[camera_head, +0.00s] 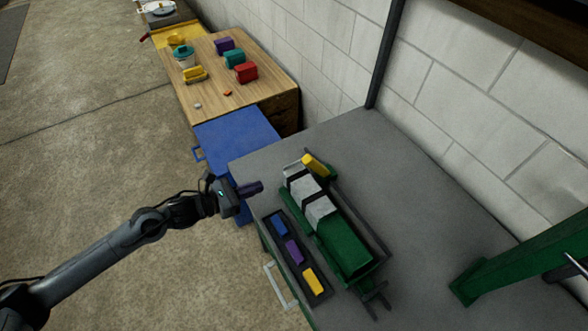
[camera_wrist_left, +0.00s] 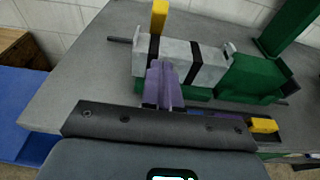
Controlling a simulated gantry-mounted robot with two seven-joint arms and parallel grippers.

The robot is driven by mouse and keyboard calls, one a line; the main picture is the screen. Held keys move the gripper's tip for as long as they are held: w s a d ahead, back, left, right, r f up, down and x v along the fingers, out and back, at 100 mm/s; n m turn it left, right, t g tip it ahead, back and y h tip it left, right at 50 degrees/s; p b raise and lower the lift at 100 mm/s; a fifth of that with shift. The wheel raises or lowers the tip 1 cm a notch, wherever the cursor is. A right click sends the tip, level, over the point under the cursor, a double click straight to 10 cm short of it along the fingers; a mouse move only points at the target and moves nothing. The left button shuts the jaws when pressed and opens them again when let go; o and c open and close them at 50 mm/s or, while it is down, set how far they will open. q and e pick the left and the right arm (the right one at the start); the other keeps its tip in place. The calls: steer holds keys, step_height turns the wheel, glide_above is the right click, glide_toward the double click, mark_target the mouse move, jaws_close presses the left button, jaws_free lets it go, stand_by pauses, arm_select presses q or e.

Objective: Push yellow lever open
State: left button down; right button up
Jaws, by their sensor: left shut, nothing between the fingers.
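The yellow lever (camera_head: 314,165) stands at the far end of a green and grey device (camera_head: 345,243) on the grey table. In the left wrist view the yellow lever (camera_wrist_left: 159,17) points upright behind the device's pale grey block. My left gripper (camera_head: 258,188) is shut and empty, left of the lever and apart from it, near the table's left edge. Its purple fingers (camera_wrist_left: 161,84) show together in the left wrist view, in front of the grey block. I do not see my right gripper.
A dark tray (camera_head: 268,222) with blue, purple and yellow blocks lies left of the device. A green arm-like fixture (camera_head: 525,258) stands at the right. A blue surface (camera_head: 235,137) and a wooden table (camera_head: 215,95) with several coloured items lie beyond. The grey table behind the device is clear.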

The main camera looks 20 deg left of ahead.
steer(key=shift+d+r+p, duration=0.1)
steer(key=shift+r+p, duration=0.3)
steer(key=shift+r, duration=0.1)
arm_select(q)
steer(key=shift+w+d+r+p+x, duration=0.15)
steer(key=shift+r+x, duration=0.35)
steer(key=shift+x, duration=1.65)
steer(key=shift+d+r+p+x, duration=0.1)
steer(key=shift+r+p+x, duration=0.3)
steer(key=shift+x, duration=1.75)
steer(key=shift+w+d+r+p+x, duration=0.1)
steer(key=shift+r+x, duration=0.45)
steer(key=shift+x, duration=1.6)
arm_select(e)
steer(key=shift+r, duration=0.55)
arm_select(q)
steer(key=shift+r, duration=0.1)
arm_select(e)
steer(key=shift+r, duration=0.15)
